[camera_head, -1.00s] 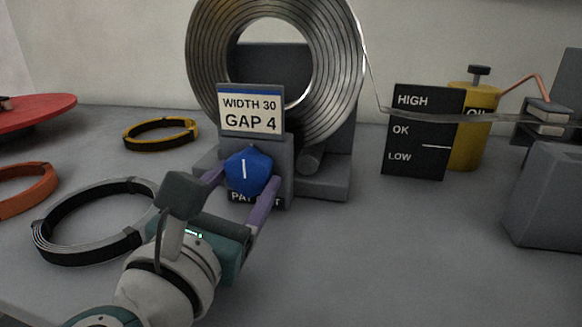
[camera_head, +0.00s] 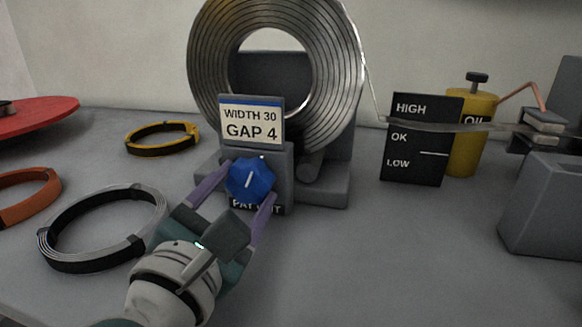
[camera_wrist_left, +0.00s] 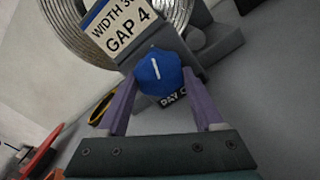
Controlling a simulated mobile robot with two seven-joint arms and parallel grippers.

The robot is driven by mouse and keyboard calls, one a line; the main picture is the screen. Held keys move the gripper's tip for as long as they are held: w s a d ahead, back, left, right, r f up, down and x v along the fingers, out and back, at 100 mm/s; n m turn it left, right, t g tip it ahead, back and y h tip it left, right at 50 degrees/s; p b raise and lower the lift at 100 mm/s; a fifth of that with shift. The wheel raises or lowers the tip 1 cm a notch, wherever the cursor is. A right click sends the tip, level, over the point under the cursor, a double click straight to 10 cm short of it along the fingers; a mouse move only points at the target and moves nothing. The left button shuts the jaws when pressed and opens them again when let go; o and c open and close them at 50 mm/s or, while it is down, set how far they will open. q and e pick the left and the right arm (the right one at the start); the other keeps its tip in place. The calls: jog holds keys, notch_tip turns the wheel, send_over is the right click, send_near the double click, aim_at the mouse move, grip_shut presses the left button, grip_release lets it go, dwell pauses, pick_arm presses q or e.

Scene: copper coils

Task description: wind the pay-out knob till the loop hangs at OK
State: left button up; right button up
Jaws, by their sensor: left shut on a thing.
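The blue pay-out knob (camera_head: 249,182), with a white pointer line, sits on the front of the grey coil stand. My left gripper (camera_head: 250,184) is shut on it, one purple finger on each side; the grip also shows in the left wrist view (camera_wrist_left: 160,88). The pointer leans to the upper right in the head view. The metal strip (camera_head: 440,127) leaves the large coil (camera_head: 212,70) and crosses the black gauge board (camera_head: 412,172) between the words HIGH and OK, a little above OK. My right gripper is not in view.
A yellow oil can (camera_head: 466,153) stands behind the board. The strip runs right to a grey block machine (camera_head: 542,205). Black-and-silver (camera_head: 90,262), yellow (camera_head: 160,139) and orange (camera_head: 25,195) rings lie at left.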

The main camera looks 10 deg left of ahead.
pick_arm(q)
jog(key=m+p, duration=0.1)
jog(key=m, duration=0.5)
jog(key=shift+a+r+p, duration=0.1)
jog(key=shift+r+p, duration=0.05)
jog(key=shift+p, duration=0.15)
dwell(0.4)
jog(key=o, duration=1.4)
jog(key=s, duration=1)
jog(key=shift+a, duration=0.15)
